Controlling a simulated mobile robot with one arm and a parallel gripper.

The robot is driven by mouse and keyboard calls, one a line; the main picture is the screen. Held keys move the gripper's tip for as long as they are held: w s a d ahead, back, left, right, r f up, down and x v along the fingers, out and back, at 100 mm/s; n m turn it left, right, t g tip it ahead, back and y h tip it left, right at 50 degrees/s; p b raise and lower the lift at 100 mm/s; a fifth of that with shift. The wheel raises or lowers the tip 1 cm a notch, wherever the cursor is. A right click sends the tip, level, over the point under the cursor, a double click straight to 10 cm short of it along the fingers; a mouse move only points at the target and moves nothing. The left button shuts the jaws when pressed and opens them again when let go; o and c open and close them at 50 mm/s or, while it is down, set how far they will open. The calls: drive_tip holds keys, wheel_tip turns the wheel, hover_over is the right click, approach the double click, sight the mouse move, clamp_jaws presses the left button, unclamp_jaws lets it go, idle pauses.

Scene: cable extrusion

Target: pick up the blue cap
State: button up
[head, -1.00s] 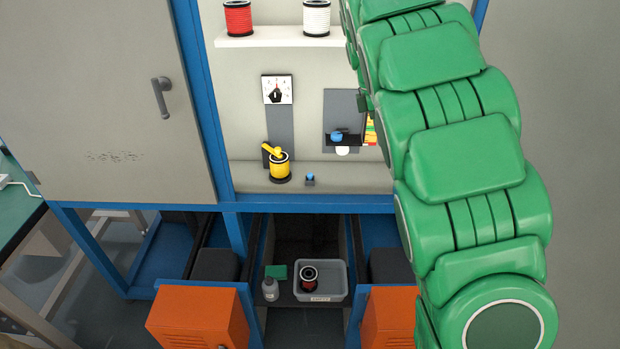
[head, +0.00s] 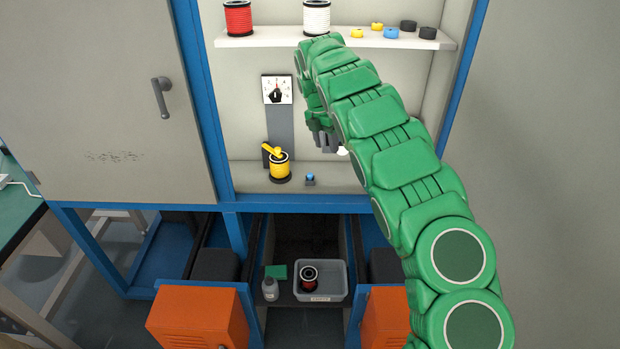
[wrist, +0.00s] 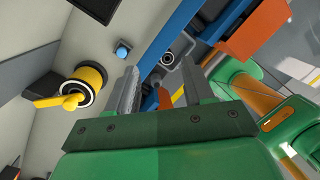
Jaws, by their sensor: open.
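A small blue cap (head: 391,33) lies on the upper white shelf, among yellow and black caps. My gripper (head: 328,143) is below that shelf, in front of the cabinet's back wall and apart from the cap. In the wrist view my gripper (wrist: 160,80) is open, with nothing between its fingers. A blue round-topped piece (head: 310,177) sits on a small dark base on the lower ledge; it also shows in the wrist view (wrist: 123,52). A blue item on the small bracket seen earlier is now hidden by my arm.
A yellow spool (head: 279,168) with a yellow handle stands on the lower ledge, left of the gripper. Red (head: 238,18) and white (head: 316,16) spools stand on the upper shelf. A grey bin (head: 330,282) holding a spool is below, between orange boxes (head: 200,318).

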sight(310, 174)
drive_tip(key=w+a+f+n, duration=0.1)
drive_tip(key=f, duration=0.1)
drive_tip(key=w+a+f+n+y, duration=0.1)
drive_tip(key=a+f+n, duration=0.1)
drive_tip(key=w+a+f+n, duration=0.1)
drive_tip(key=f, duration=0.2)
drive_tip(key=shift+w+a+y, duration=0.3)
drive_tip(key=shift+w+y, duration=0.1)
drive_tip(key=shift+f+n, duration=0.3)
drive_tip(key=shift+f, duration=1.2)
drive_tip(key=shift+w+a+f, duration=0.1)
drive_tip(key=shift+w+f, duration=0.05)
drive_tip(key=shift+f, duration=1.15)
drive_tip(key=shift+w+a+f, duration=0.1)
drive_tip(key=shift+f, duration=1.15)
clamp_jaws()
drive_tip(key=shift+s+r, duration=0.1)
drive_tip(key=shift+r, duration=1.5)
drive_tip(key=s+d+r, duration=0.2)
drive_tip(key=s+r, duration=0.7)
drive_tip(key=s, duration=0.4)
drive_tip(key=shift+s+d+r, duration=0.3)
drive_tip(key=shift+d+r, duration=0.05)
drive_tip(key=shift+r, duration=0.05)
